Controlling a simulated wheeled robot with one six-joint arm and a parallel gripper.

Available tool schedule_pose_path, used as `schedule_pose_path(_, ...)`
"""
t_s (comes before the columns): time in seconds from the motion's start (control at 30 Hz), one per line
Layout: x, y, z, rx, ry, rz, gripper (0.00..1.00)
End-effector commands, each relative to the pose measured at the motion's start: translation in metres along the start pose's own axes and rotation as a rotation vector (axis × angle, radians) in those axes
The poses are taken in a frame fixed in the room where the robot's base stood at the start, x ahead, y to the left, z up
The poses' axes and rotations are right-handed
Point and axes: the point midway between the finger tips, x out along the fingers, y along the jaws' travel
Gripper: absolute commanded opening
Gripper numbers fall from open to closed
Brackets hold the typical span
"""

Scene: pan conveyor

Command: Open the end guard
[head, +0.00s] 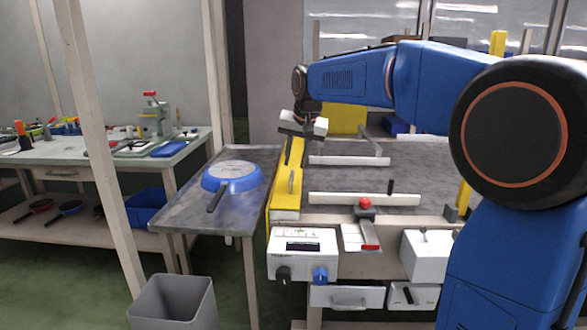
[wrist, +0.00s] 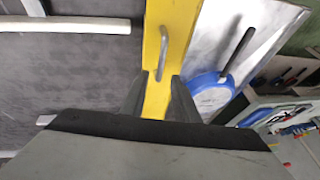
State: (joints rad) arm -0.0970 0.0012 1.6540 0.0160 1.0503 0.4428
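The end guard (head: 281,205) is a long yellow panel along the left end of the conveyor, upright and closed across that end as far as I can tell. A grey bar handle (head: 291,181) is fixed on it. In the wrist view the yellow guard (wrist: 153,22) runs up the middle, with its handle (wrist: 164,55) just ahead of my fingers. My gripper (head: 298,130) is over the far part of the guard. In the wrist view my gripper (wrist: 160,78) is open, its fingers apart with yellow between them, and it holds nothing. Contact with the guard cannot be told.
A blue pan (head: 236,179) lies on the grey side table (head: 180,200) left of the guard. White rails (head: 364,199) cross the conveyor bed (head: 410,165). A control box (head: 303,252) and a red knob (head: 365,203) are at the front. A grey bin (head: 172,302) stands front left.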

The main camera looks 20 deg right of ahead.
Motion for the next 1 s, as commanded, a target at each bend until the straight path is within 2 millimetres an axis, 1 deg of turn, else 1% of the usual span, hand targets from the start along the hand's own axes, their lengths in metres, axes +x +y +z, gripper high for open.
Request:
schedule_pose_path(0.03,0.009,0.0,0.001,0.0,-0.002,0.001,0.28)
schedule_pose_path(0.1,0.018,0.0,0.0,0.0,-0.001,0.0,0.28)
schedule_pose_path(0.3,0.036,0.0,0.0,0.0,-0.001,0.0,0.28)
schedule_pose_path(0.47,0.041,0.0,0.0,0.0,0.0,0.0,0.28)
schedule_pose_path(0.67,0.041,0.0,0.0,0.0,0.0,0.0,0.28)
schedule_pose_path(0.7,0.041,0.0,0.0,0.0,0.0,0.0,0.23)
schedule_pose_path(0.77,0.04,0.0,0.0,0.0,0.0,0.0,0.09)
schedule_pose_path(0.8,0.04,0.0,0.0,0.0,0.0,0.0,0.0)
schedule_pose_path(1.0,0.04,0.0,0.0,0.0,0.0,0.001,0.0)
